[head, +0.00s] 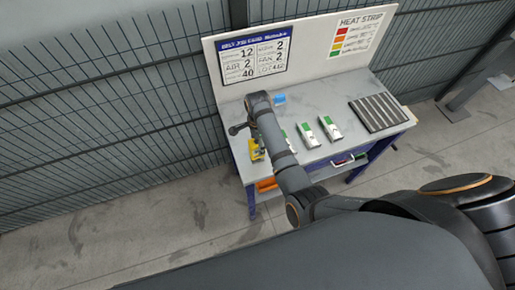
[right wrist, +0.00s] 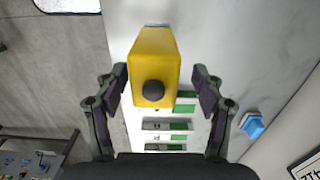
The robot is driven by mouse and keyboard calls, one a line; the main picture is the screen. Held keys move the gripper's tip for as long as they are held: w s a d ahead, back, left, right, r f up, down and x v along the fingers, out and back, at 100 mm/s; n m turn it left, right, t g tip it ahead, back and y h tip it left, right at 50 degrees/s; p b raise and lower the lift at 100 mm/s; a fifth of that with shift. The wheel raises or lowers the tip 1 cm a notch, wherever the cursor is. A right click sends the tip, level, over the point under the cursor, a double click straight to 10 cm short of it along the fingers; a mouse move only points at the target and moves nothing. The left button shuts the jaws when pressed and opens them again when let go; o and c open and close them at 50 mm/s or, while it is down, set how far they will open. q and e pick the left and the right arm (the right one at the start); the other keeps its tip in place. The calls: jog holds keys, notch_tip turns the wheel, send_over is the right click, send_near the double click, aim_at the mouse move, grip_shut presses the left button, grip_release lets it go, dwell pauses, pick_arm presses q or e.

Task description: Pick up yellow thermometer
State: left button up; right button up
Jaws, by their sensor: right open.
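The yellow thermometer (right wrist: 155,55), a yellow body with a round black part on its near end, lies between the two open fingers of my right gripper (right wrist: 158,88) in the right wrist view. A gap shows on each side, so the fingers do not grip it. In the head view, yellow (head: 256,150) shows at the table's left edge, partly hidden by my right arm. My right gripper (head: 238,129) is just above it there. My left gripper is not in view.
A blue item (right wrist: 252,125) lies right of the gripper. A dark striped rack (head: 378,112) is at the table's right. A back panel (head: 300,55) with charts rises behind. Orange items (head: 266,184) show below.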

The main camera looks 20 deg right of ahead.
jog(key=shift+s+a+r, duration=0.25)
jog(key=shift+s+a, duration=0.05)
jog(key=shift+a, duration=0.1)
jog(key=c, duration=0.3)
jog(key=shift+s+r, duration=0.1)
jog(key=shift+s, duration=0.05)
jog(key=c, duration=0.3)
jog(key=shift+d, duration=0.2)
jog(key=c, duration=0.6)
jog(key=shift+c, duration=0.8)
jog(key=shift+w, duration=0.2)
